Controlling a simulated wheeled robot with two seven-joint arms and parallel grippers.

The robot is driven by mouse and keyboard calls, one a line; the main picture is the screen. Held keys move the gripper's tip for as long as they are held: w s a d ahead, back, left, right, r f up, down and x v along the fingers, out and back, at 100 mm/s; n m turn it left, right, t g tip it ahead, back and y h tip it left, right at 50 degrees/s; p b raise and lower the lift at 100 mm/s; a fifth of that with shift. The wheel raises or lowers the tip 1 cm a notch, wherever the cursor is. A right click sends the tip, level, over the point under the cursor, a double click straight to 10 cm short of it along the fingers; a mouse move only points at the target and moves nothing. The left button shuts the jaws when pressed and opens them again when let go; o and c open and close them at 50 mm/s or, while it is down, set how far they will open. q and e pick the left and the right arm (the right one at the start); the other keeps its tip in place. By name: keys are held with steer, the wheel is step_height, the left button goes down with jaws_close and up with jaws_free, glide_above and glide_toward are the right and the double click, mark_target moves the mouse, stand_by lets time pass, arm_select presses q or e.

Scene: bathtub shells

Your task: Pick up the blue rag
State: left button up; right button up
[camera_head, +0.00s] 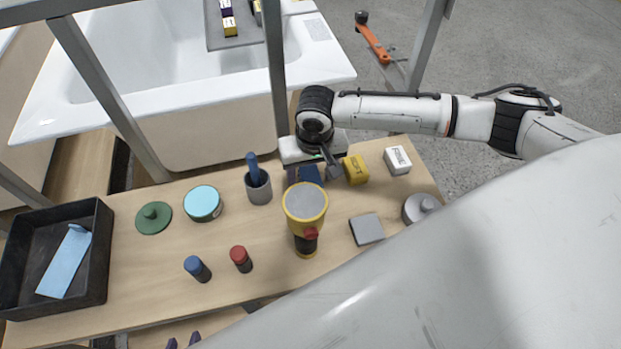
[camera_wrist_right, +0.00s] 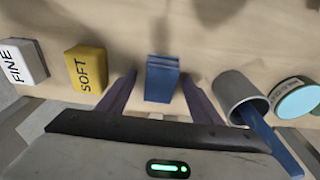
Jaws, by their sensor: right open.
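A dark blue folded cloth, which looks like the blue rag (camera_head: 304,175), lies on the wooden bench behind the yellow flashlight. It also shows in the right wrist view (camera_wrist_right: 162,80), between and beyond my fingers. My right gripper (camera_head: 330,163) is open over it, with a finger on either side and a gap to each. I cannot tell how high the fingertips are above the bench. My left gripper (camera_head: 183,341) shows only as two parted fingertips at the bottom edge of the head view. A light blue flat piece (camera_head: 64,262) lies in the black tray.
The grey cup (camera_head: 259,187) with a blue-handled tool stands left of the rag. The yellow SOFT block (camera_head: 356,170) and white FINE block (camera_head: 397,160) stand to its right. The yellow flashlight (camera_head: 306,205) stands upright in front. The bathtub (camera_head: 190,112) and metal posts stand behind.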

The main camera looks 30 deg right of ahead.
mark_target(311, 175)
steer(key=c, duration=1.1)
step_height(311, 175, up, 10)
steer(key=shift+r+p, duration=0.1)
steer(key=shift+p, duration=0.4)
steer(key=shift+c, duration=0.2)
steer(key=o, duration=0.5)
steer(key=c, duration=0.4)
